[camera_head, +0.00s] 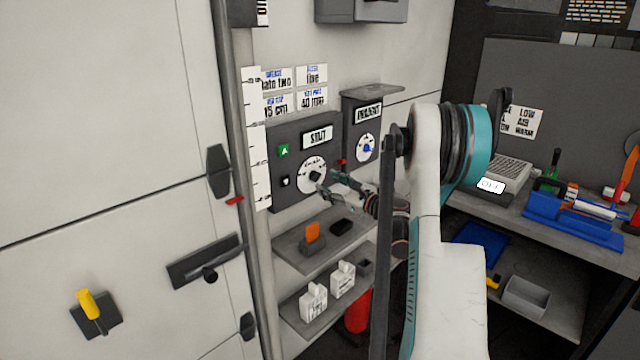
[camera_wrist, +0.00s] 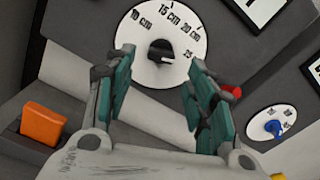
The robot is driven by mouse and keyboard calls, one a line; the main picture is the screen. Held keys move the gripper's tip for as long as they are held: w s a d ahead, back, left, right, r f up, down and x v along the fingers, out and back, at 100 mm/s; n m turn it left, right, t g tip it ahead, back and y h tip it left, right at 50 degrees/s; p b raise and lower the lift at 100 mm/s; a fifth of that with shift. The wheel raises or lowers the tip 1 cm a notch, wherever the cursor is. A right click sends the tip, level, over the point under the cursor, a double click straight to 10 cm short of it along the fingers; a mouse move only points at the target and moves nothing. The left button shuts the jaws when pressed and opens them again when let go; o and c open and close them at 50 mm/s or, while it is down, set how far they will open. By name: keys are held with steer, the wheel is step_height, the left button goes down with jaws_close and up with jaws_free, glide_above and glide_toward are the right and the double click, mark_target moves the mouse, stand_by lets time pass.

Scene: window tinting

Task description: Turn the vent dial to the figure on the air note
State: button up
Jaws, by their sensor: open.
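A round white dial with a black knob (camera_wrist: 160,50) is on the left grey panel, whose label seems to read "STRUT"; the dial (camera_head: 311,176) also shows in the head view. Its marks include 10, 15 and 20 cm. My gripper (camera_wrist: 159,62) is open, its teal fingers on either side of the knob's lower area; contact cannot be told. A smaller white dial with a blue knob (camera_head: 367,148) is on the right panel, label unclear, and shows in the wrist view (camera_wrist: 273,125). Several notes (camera_head: 295,88) hang above, one reading 15 cm. Another note (camera_head: 523,122), partly hidden, includes "LOW" and "AIR".
A red knob (camera_wrist: 231,90) sits close right of my gripper. Below the panels, a shelf (camera_head: 290,250) holds an orange block (camera_head: 313,232) and a black item (camera_head: 341,227).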

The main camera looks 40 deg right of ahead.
mark_target(319, 179)
steer(key=shift+w+a+b, duration=0.2)
steer(key=shift+w+b, duration=0.2)
steer(key=shift+w, duration=2.2)
steer(key=c, duration=1.1)
